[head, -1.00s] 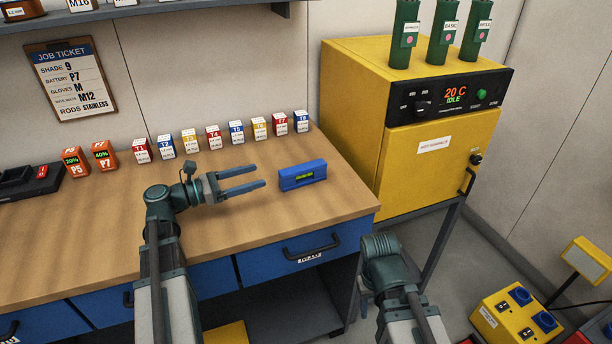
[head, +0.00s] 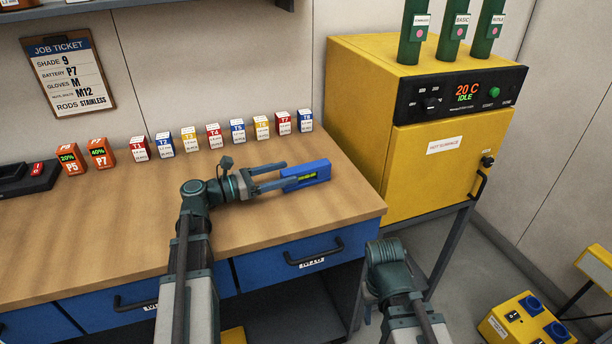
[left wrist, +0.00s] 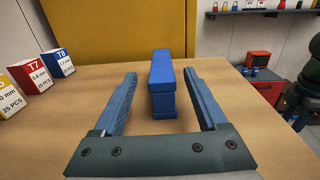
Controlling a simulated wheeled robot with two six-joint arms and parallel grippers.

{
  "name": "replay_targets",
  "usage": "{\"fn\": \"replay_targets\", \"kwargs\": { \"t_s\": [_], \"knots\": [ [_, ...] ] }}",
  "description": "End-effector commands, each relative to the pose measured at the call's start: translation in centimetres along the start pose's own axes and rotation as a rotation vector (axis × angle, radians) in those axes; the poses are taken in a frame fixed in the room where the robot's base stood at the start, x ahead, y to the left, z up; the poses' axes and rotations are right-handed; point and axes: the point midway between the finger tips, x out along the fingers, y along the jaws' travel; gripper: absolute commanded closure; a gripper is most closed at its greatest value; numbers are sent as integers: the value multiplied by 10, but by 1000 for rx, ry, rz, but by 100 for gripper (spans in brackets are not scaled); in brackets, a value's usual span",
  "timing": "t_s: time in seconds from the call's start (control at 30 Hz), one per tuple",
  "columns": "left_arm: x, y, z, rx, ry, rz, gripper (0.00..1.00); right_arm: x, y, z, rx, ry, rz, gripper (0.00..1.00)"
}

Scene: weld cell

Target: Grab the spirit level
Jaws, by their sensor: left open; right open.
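The spirit level (head: 308,175) is a blue block with a yellow-green vial, standing on the workbench near its right end. In the left wrist view the spirit level (left wrist: 162,84) stands end-on between the two fingers, with a gap on each side. My left gripper (head: 284,177) is open, and its fingers reach along the level's near end. It also shows in the left wrist view (left wrist: 157,92). My right arm is low at the front, beside the bench, and its gripper's fingers are not visible.
A row of small labelled boxes (head: 238,131) stands along the back of the wooden bench (head: 110,225). Two orange batteries (head: 86,156) stand at the left. A yellow oven (head: 430,140) is close past the bench's right end. The bench front around the level is clear.

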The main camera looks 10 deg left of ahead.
Motion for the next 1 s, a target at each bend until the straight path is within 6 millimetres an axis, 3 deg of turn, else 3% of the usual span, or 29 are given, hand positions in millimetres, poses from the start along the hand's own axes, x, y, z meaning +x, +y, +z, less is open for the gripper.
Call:
{"fn": "replay_targets", "kwargs": {
  "t_s": [0.1,0.47,0.8,1.0],
  "knots": [
    [10,0,0,0,0,0,25,0,0,0,0,0,0,50],
    [21,-1,-2,0,0,0,25,2,0,0,0,0,0,50],
    [64,-2,-6,0,0,-1,25,6,-1,0,0,0,0,50],
    [66,-2,-6,0,0,1,25,6,-1,0,0,0,0,50]
  ]
}}
